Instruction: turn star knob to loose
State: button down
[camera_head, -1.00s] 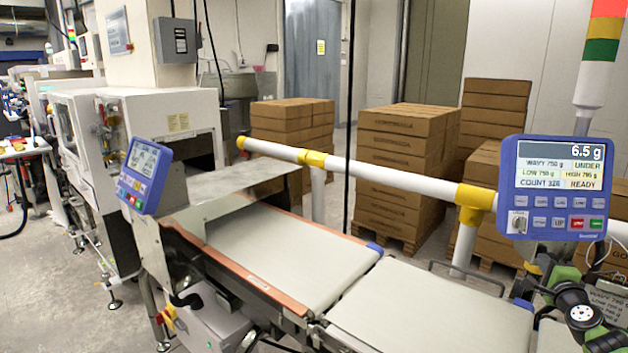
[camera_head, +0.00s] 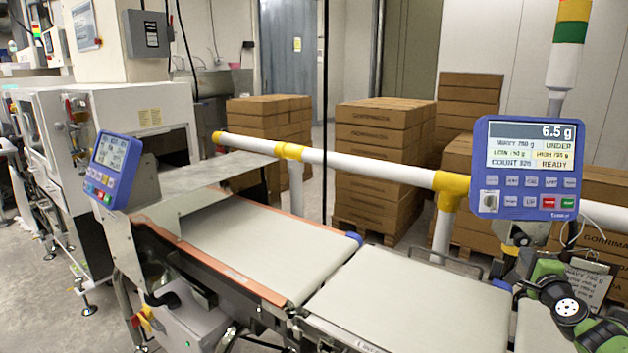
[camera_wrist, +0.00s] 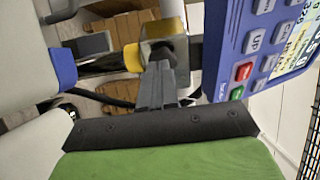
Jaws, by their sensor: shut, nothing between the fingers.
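A dark knob (camera_wrist: 162,52) sits on a grey metal block (camera_wrist: 158,29) beside the yellow rail joint in the wrist view; its lobes cannot be made out. My gripper (camera_wrist: 158,68) is shut and empty, with its fingertips right at the knob's near side. I cannot tell whether they touch it, and they hide part of it. In the head view my gripper (camera_head: 519,262) is small, below the blue weigher display (camera_head: 527,167), and the knob cannot be told apart from the dark fittings there.
A white rail (camera_head: 370,165) with yellow joints runs behind the conveyor belt (camera_head: 405,295). The display's edge is close on the right in the wrist view. A hanging paper tag (camera_head: 588,283) is beside my arm. Stacked cartons (camera_head: 382,150) stand behind the rail.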

aim_at(512, 231)
jog(key=shift+v, duration=1)
jog(key=shift+d+r, duration=0.1)
jog(key=shift+d, duration=0.1)
jog(key=shift+w+r+m+g+h+p, duration=0.3)
jog(key=shift+w+m+p, duration=0.9)
jog(key=shift+p, duration=1.1)
jog(key=shift+w+r+m+g+h+p, duration=0.1)
jog(key=shift+w+r+m+g+p, duration=0.2)
jog(key=shift+w+m+p, duration=1.45)
jog(key=shift+w+r+m+g+h+p, duration=0.25)
jog(key=shift+w+m+g+p, duration=0.35)
jog(key=shift+p, duration=2.2)
jog(key=shift+s+d+f+b, duration=0.1)
jog(key=shift+s+d+b, duration=0.15)
jog(key=shift+b, duration=0.25)
jog(key=shift+d+b, duration=0.1)
jog(key=shift+b, duration=0.45)
jog(key=shift+r, duration=0.25)
